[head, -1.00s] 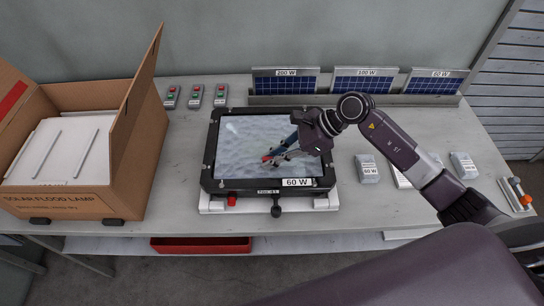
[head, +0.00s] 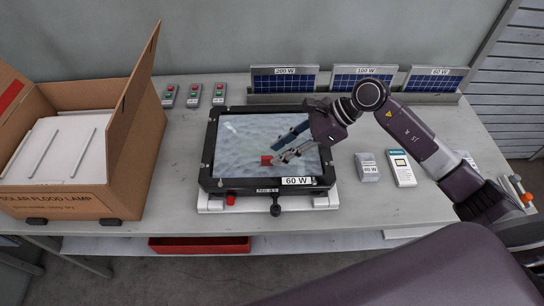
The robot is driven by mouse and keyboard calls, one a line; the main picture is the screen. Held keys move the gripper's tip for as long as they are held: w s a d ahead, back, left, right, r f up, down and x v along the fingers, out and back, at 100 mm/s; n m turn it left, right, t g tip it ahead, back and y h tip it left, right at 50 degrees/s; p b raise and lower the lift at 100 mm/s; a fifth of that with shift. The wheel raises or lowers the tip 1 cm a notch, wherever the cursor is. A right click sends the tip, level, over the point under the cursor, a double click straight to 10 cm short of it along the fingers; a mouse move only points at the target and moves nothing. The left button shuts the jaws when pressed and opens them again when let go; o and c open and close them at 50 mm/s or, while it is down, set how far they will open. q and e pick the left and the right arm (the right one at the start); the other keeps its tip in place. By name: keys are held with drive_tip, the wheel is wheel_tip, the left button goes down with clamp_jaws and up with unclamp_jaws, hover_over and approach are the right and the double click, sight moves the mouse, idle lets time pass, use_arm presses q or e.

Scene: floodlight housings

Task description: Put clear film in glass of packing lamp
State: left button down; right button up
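The flood lamp (head: 208,172) lies face up in a white fixture (head: 212,205) in the middle of the bench, with a black frame and a 60 W label (head: 297,181). A cloudy, wrinkled-looking clear film (head: 237,150) covers its glass area; whether it is flat all over I cannot tell. A small red tab (head: 266,160) shows on it. My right gripper (head: 277,153) is over the film, its fingers apart and seemingly empty, tips just right of the tab. Contact with the film cannot be judged. My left gripper is not in view.
An open cardboard box (head: 60,200) with white inserts stands at left. Solar panels (head: 362,80) stand in a rack behind. Switch boxes (head: 194,95) lie at the back. A small grey box (head: 367,167) and a white device (head: 400,168) lie at right. A red bin (head: 200,244) sits below.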

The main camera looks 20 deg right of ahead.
drive_tip(key=b+v, duration=0.1)
drive_tip(key=v, duration=0.7)
drive_tip(key=shift+b, duration=0.3)
drive_tip(key=shift+s+d, duration=0.1)
drive_tip(key=shift+d, duration=0.05)
